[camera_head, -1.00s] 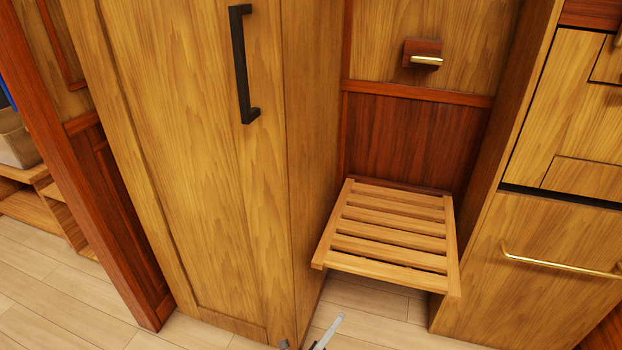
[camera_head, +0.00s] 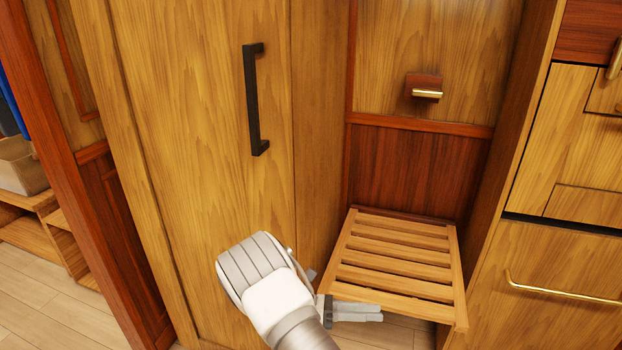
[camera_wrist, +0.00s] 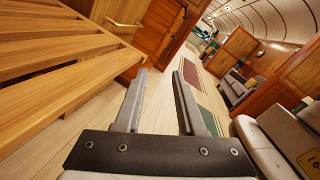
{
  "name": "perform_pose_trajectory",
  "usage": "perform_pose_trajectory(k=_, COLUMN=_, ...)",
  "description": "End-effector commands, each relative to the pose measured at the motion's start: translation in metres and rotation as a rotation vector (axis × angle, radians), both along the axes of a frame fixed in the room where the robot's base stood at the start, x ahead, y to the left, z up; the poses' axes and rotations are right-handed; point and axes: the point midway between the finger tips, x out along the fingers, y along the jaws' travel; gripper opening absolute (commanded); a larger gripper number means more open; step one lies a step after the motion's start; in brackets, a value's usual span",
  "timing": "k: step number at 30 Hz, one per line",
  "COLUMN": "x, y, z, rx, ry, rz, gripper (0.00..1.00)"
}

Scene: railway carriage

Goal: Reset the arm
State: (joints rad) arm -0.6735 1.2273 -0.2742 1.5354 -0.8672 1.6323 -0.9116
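My gripper (camera_head: 356,311) points to the right in the head view, at the front edge of the slatted wooden seat. My pale wrist and arm rise from the bottom of that view, before the tall wooden door. In the wrist view my gripper (camera_wrist: 160,97) has its two grey fingers apart, with nothing between them. The slatted seat (camera_head: 395,257) also fills the left of the wrist view (camera_wrist: 50,90), close beside the fingers. I cannot tell whether they touch it.
The tall door has a black handle (camera_head: 256,100). A small brass-fronted holder (camera_head: 425,88) is on the wall above the seat. A drawer with a brass handle (camera_head: 562,290) is at right. The wrist view shows open floor with a striped carpet (camera_wrist: 205,100) and sofas (camera_wrist: 240,88).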

Motion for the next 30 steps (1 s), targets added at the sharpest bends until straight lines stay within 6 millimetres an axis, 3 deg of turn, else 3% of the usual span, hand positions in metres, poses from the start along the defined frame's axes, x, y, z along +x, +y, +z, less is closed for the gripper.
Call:
perform_pose_trajectory(k=3, x=-0.007, y=-0.010, z=0.027, rx=0.127, ry=-0.110, rz=-0.088, gripper=0.39)
perform_pose_trajectory(k=12, x=-0.034, y=-0.027, z=0.083, rx=0.406, ry=-0.398, rz=-0.304, gripper=0.39)
perform_pose_trajectory(k=30, x=-0.109, y=-0.034, z=0.181, rx=0.864, ry=-1.035, rz=-0.746, gripper=0.39)
